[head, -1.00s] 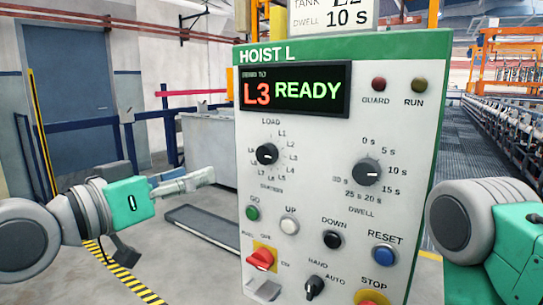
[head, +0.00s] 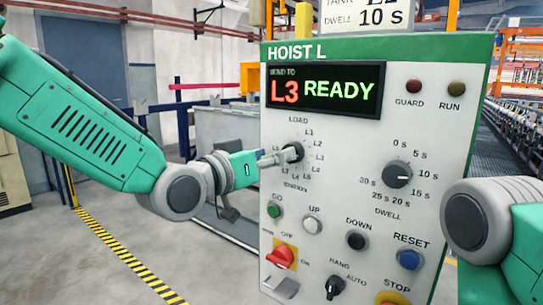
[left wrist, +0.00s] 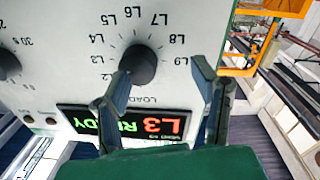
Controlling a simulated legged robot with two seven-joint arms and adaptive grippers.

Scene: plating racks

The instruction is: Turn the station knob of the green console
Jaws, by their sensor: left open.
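The console HOIST L (head: 335,210) has a pale face with a green top band. Its black round station knob (head: 297,148) is ringed by L labels and partly hidden by my left gripper in the head view. My left gripper (head: 285,157) is open in front of it. In the left wrist view the knob (left wrist: 138,65) shows between the spread fingers of that gripper (left wrist: 161,70), close to the left one. That fingertip overlaps the knob's edge; I cannot tell if it touches. The knob's pointer cannot be made out. My right gripper is out of view.
The display (head: 326,90) reads L3 READY. The dwell knob (head: 397,174) is to the right. Below are the green GO button (head: 274,211), the white UP button (head: 312,224) and a red selector (head: 281,257). My right arm is at the right edge.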

